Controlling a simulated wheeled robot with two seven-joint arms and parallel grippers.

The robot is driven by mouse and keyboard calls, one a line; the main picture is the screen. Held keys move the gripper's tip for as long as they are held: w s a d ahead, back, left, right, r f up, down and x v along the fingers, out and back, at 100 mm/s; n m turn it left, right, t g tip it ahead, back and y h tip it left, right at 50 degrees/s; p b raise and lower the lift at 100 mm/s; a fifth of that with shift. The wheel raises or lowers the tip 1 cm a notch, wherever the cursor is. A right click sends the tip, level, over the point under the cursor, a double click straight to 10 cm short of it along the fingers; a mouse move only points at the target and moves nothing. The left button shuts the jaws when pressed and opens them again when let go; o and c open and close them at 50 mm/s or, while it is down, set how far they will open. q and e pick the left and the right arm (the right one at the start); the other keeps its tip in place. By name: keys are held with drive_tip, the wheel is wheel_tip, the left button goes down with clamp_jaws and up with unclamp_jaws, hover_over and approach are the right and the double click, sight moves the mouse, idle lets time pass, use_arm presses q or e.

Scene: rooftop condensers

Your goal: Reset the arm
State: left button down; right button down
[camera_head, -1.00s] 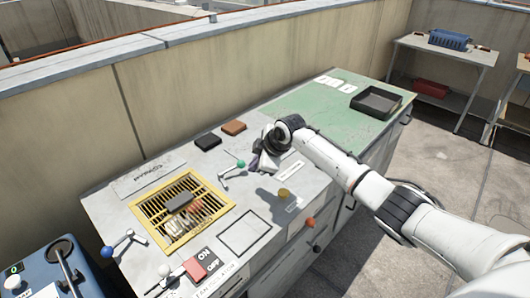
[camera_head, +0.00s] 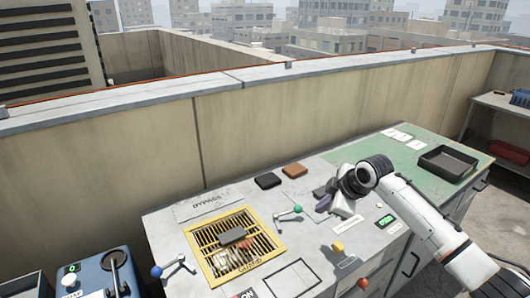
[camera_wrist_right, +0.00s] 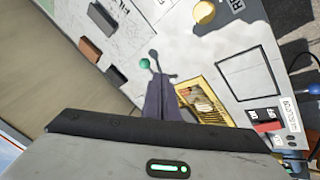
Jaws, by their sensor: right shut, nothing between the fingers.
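My right arm comes in from the right in the head view. My right gripper (camera_head: 324,205) is above the grey bench top, just right of the green-knobbed lever (camera_head: 297,210). Its dark fingers are shut and empty. In the right wrist view the shut fingers (camera_wrist_right: 163,100) point toward the green knob (camera_wrist_right: 144,63) and appear close to it. I cannot tell whether they touch. My left gripper is not in view.
Black (camera_head: 268,181) and brown (camera_head: 295,170) blocks sit at the back. A black tray (camera_head: 447,163) stands on the green mat (camera_head: 398,153). A blue-knobbed lever (camera_head: 157,271) is at lower left.

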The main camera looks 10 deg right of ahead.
drive_tip(key=shift+m+g+y, duration=0.3)
drive_tip(key=shift+m+g, duration=0.1)
drive_tip(key=shift+g, duration=0.3)
drive_tip(key=s+a+f, duration=0.2)
drive_tip(key=s, duration=0.1)
drive_tip(key=s+a+f, duration=0.6)
drive_tip(key=shift+s+a, duration=0.15)
drive_tip(key=shift+s, duration=0.15)
drive_tip(key=s+a+f+m, duration=0.2)
drive_tip(key=s+a+f, duration=0.15)
drive_tip(key=s, duration=0.55)
drive_tip(key=s+d+r+m+g+h, duration=0.2)
drive_tip(key=s+m, duration=0.5)
drive_tip(key=s, duration=1.4)
drive_tip(key=w+a+f+t+y, duration=0.1)
drive_tip(key=w+a+f+t, duration=0.1)
drive_tip(key=f, duration=0.4)
drive_tip(key=w+a+f+t+y, duration=0.1)
drive_tip(key=a+f+t, duration=0.1)
drive_tip(key=f, duration=0.4)
drive_tip(key=shift+w+a+t, duration=0.4)
drive_tip(key=shift+t, duration=0.3)
